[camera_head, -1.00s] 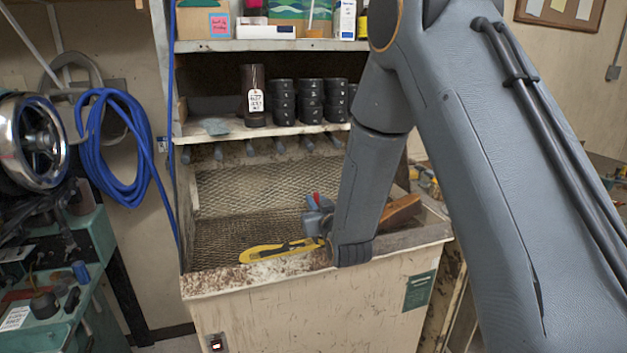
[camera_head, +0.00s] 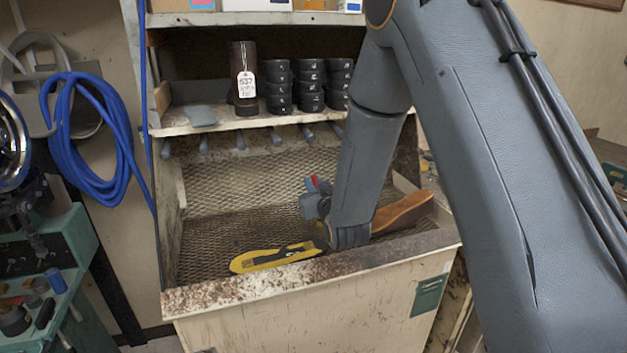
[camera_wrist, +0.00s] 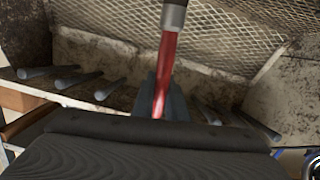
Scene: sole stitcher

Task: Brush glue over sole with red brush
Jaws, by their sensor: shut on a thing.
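My gripper (camera_head: 315,200) is over the mesh-lined bench, just up and right of a yellow-and-dark sole-shaped piece (camera_head: 275,258). This piece lies near the bench's front edge. My gripper is shut on the red brush; only a small red bit (camera_head: 313,181) of it shows in the head view. The bristles are out of view there. I cannot tell whether the brush touches the sole; they look apart.
A brown piece (camera_head: 404,211) lies right of my forearm, partly hidden. The bench's front rim (camera_head: 300,278) is rough and stained. A shelf (camera_head: 215,121) above holds stacked black cups (camera_head: 310,85) and a tagged brown cylinder (camera_head: 243,85). A blue hose (camera_head: 95,150) hangs left.

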